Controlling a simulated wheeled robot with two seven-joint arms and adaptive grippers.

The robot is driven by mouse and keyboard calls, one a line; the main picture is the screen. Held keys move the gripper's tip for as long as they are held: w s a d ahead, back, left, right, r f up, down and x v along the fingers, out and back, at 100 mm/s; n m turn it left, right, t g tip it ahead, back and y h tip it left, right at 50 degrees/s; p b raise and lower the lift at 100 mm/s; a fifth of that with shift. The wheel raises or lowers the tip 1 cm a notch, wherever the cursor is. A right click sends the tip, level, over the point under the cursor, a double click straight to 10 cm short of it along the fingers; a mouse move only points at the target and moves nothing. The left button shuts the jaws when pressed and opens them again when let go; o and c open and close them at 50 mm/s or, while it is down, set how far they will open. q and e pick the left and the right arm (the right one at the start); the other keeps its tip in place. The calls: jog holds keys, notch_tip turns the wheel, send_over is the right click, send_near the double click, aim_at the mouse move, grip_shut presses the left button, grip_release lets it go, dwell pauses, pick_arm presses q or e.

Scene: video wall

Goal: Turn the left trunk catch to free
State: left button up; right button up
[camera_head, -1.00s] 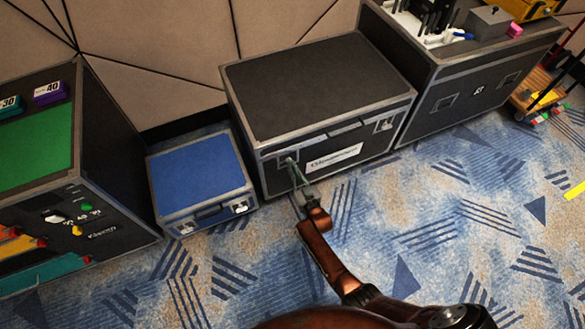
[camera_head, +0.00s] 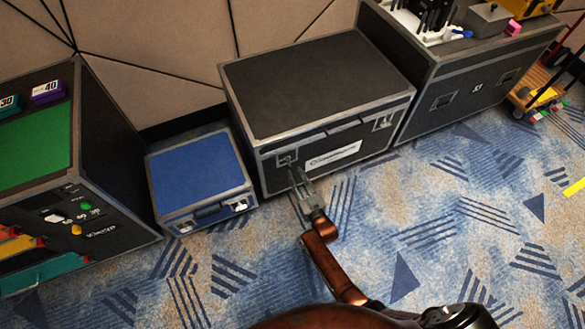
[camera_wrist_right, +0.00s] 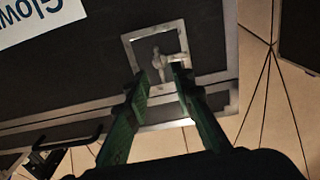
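The black trunk (camera_head: 318,85) with grey metal edges stands closed against the wall. Its left catch (camera_head: 285,160) is a small metal piece in a square plate on the front. In the right wrist view the left catch (camera_wrist_right: 158,65) shows its turning piece standing roughly vertical in the picture. My right gripper (camera_head: 299,178) is just in front of this catch. In the wrist view the fingers of the right gripper (camera_wrist_right: 160,80) are apart, with a gap between the tips and nothing held. The right catch (camera_head: 384,123) is on the same front. My left gripper is not in view.
A low blue case (camera_head: 198,170) stands left of the trunk, and a dark case with a green top (camera_head: 35,150) is farther left. A taller black case (camera_head: 470,90) stands close on the right. The patterned carpet (camera_head: 440,215) in front is clear.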

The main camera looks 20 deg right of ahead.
jog(key=s, duration=0.7)
jog(key=shift+s+d, duration=0.1)
jog(key=shift+s, duration=0.05)
